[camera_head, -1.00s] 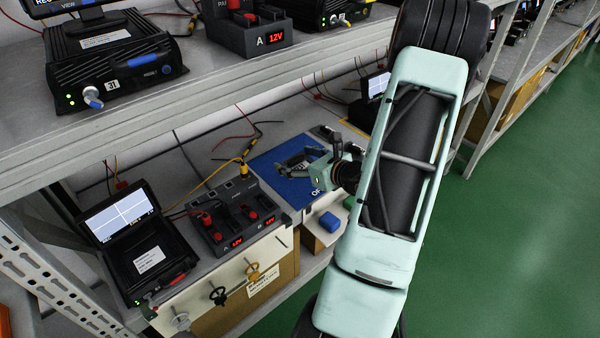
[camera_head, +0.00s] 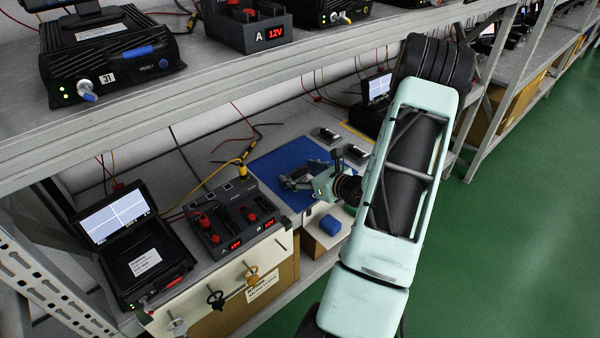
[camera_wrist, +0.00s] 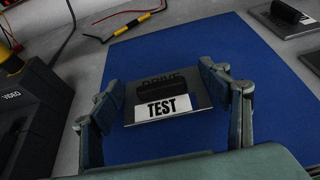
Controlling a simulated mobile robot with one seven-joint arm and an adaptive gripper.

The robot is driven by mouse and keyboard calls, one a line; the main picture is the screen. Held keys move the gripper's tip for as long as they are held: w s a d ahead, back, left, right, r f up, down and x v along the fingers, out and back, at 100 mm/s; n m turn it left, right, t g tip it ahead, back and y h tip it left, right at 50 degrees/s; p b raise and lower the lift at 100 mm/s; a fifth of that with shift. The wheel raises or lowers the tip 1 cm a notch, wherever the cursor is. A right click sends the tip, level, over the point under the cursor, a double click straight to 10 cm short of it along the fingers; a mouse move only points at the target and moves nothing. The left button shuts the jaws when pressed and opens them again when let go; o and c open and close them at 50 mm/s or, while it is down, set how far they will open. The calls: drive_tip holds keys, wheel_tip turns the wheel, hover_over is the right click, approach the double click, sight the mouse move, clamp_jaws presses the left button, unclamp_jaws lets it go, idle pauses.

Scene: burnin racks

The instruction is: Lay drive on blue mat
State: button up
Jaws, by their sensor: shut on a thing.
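The drive (camera_wrist: 165,100) is a dark grey plate with a black grip and a white TEST label. In the wrist view it lies between my two fingers, over the blue mat (camera_wrist: 215,60). My gripper (camera_wrist: 165,108) is shut on the drive, with a finger at each side of it. In the head view my gripper (camera_head: 298,180) is low over the blue mat (camera_head: 270,160) on the lower shelf, and the drive is mostly hidden there. I cannot tell whether the drive touches the mat.
A power supply (camera_head: 235,218) with red displays stands left of the mat, and a recorder with an open screen (camera_head: 118,222) is further left. Two more plates with black grips (camera_wrist: 282,18) lie right of the mat. A blue block (camera_head: 330,224) sits in front. The upper shelf (camera_head: 250,75) hangs above.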

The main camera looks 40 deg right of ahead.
drive_tip(key=o, duration=1.3)
drive_tip(key=shift+f, duration=0.1)
drive_tip(key=shift+r+p, duration=0.3)
drive_tip(key=shift+p, duration=0.05)
drive_tip(key=p+v, duration=0.2)
drive_tip(key=v, duration=1)
drive_tip(key=shift+f, duration=0.15)
